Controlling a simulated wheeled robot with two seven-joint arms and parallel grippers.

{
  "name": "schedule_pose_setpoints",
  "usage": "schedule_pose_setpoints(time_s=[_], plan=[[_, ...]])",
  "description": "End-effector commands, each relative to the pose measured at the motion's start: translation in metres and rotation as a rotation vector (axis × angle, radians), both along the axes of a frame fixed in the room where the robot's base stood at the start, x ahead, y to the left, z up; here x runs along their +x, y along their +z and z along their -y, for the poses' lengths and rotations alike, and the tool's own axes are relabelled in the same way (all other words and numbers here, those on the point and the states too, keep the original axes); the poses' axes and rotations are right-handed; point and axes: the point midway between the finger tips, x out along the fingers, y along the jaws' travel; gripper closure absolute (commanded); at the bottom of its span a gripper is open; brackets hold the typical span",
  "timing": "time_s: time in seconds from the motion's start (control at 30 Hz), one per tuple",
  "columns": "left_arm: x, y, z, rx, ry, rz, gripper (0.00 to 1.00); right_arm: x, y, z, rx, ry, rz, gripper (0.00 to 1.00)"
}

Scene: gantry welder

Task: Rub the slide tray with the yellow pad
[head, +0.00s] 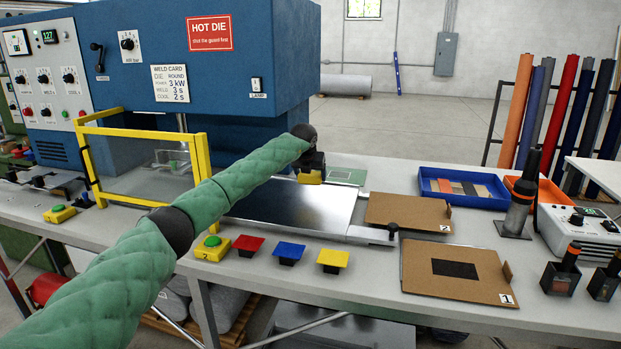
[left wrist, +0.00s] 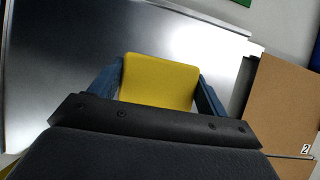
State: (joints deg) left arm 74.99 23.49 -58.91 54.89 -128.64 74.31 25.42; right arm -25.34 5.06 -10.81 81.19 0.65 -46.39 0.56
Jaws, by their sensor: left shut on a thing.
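The slide tray (head: 290,208) is a flat grey metal plate on the bench, to the right of the yellow guard frame. My left gripper (head: 311,170) is over the far right part of the tray, shut on the yellow pad (head: 309,178). In the left wrist view the yellow pad (left wrist: 158,80) sits between the two blue fingers, with the shiny tray (left wrist: 60,75) beneath and around it. I cannot tell whether the pad touches the tray. My right gripper is not in view.
Brown board 2 (head: 408,211) lies right of the tray, board 1 (head: 455,272) nearer the front. Red (head: 248,245), blue (head: 289,252) and yellow (head: 332,259) pieces stand along the front. A blue bin (head: 460,201) is at the back. The yellow guard frame (head: 140,130) rises at the left.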

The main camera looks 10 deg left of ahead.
Motion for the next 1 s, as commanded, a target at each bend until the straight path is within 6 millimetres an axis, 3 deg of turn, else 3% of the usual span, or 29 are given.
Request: schedule_pose_setpoints(time_s=[0.27, 0.63, 1.0], plan=[[0.000, 0.002, 0.000, 0.000, 0.000, 0.001, 0.49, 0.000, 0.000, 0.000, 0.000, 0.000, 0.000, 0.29], [0.000, 0.028, 0.000, 0.001, 0.000, 0.002, 0.49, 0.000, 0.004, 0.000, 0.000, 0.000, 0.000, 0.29], [0.000, 0.030, 0.000, 0.000, 0.000, 0.001, 0.49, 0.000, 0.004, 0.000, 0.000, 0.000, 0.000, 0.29]])
